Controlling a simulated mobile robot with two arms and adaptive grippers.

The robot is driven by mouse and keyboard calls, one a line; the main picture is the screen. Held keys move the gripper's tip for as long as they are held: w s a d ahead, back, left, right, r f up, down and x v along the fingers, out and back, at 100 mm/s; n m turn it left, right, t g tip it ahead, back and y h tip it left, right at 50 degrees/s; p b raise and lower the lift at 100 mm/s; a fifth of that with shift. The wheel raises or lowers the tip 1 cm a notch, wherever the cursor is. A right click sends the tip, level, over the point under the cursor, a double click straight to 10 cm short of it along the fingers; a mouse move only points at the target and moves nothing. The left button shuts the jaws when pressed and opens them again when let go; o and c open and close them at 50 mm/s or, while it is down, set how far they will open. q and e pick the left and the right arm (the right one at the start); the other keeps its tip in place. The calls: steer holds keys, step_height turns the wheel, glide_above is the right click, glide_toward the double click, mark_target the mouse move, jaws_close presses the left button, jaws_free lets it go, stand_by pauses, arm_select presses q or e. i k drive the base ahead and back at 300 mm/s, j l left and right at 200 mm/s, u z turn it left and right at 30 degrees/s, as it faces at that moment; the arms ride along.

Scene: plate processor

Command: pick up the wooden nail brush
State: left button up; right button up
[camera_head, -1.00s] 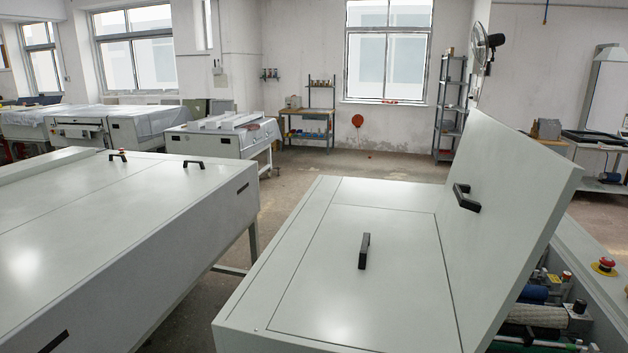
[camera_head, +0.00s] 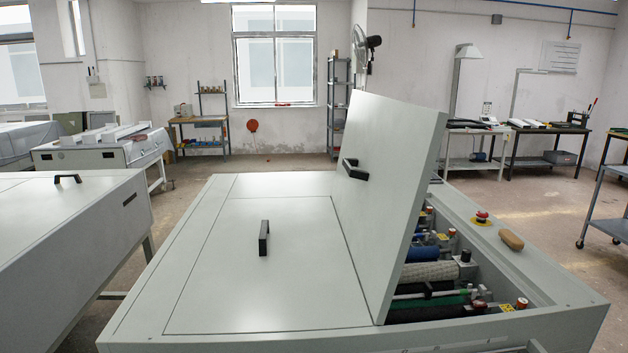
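A small tan oval object, which looks like the wooden nail brush (camera_head: 511,240), lies on the right rim of the grey plate processor (camera_head: 555,290). It sits just in front of a red emergency stop button (camera_head: 481,216) on a yellow base. Its bristles cannot be made out. Neither of my grippers shows in the view.
The processor's lid (camera_head: 390,190) stands raised, exposing rollers (camera_head: 430,271) left of the brush. A second grey machine (camera_head: 70,235) stands at the left. A table with tools (camera_head: 545,130) and a wheeled rack (camera_head: 606,225) are at the right. Floor is free between them.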

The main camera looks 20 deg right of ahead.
mark_target(512, 241)
steer(key=z, duration=1.7)
steer(key=l+u, duration=0.1)
steer(key=u, duration=0.45)
steer(key=i+l+u, duration=0.25)
steer(key=l+u, duration=0.2)
steer(key=l, duration=0.25)
steer(key=i+l+u, duration=0.1)
steer(key=l+u, duration=0.15)
steer(key=l, duration=0.15)
steer(key=l+u, duration=0.2)
steer(key=l, duration=0.2)
steer(key=i, duration=0.05)
